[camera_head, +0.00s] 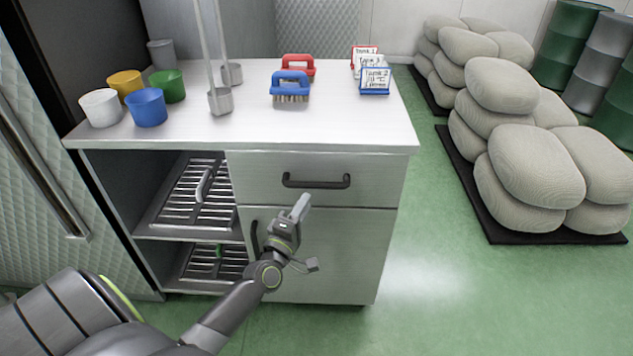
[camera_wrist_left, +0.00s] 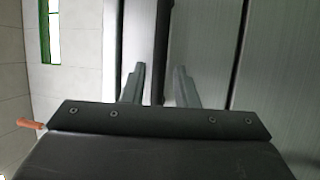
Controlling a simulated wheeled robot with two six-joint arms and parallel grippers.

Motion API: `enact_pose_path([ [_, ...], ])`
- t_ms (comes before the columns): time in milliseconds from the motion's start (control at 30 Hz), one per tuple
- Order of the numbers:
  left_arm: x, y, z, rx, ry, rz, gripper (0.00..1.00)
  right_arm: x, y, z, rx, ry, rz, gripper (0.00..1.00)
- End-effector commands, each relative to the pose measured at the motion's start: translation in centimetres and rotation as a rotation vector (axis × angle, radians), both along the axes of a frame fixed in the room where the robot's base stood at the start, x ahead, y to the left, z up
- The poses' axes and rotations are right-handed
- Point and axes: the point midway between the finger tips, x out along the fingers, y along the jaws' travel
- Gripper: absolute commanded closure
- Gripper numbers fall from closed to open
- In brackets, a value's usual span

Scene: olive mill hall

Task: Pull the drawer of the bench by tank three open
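The bench (camera_head: 392,130) has a closed grey drawer (camera_head: 370,172) under the right part of its top. A dark bar handle (camera_head: 316,182) runs across the drawer front. My left gripper (camera_head: 300,206) is in front of the bench, a little below the handle in the head view. In the left wrist view its two fingers (camera_wrist_left: 158,87) are apart, and the dark handle bar (camera_wrist_left: 162,40) lines up with the gap between them. I cannot tell whether they touch it. My right gripper is out of view.
A cupboard door (camera_head: 345,245) is below the drawer. Sacks (camera_head: 535,165) lie on a dark pallet at right. The green floor (camera_head: 430,290) between is clear.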

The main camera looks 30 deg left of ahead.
Motion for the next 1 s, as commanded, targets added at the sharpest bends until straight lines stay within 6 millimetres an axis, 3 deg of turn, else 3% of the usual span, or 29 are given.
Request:
enact_pose_path([
  [200, 4.2, 0.6, 0.8, 0.003, 0.0, -0.001, 0.73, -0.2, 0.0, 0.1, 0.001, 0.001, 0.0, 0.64],
  [400, 6.7, 1.0, 1.2, 0.002, 0.0, -0.001, 0.73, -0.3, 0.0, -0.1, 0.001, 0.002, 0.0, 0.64],
  [867, 7.8, 1.2, 1.4, 0.001, 0.001, -0.001, 0.73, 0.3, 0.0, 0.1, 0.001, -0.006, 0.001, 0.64],
  [1000, 7.7, 1.2, 1.4, 0.002, 0.001, -0.001, 0.91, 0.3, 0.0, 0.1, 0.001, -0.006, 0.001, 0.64],
])
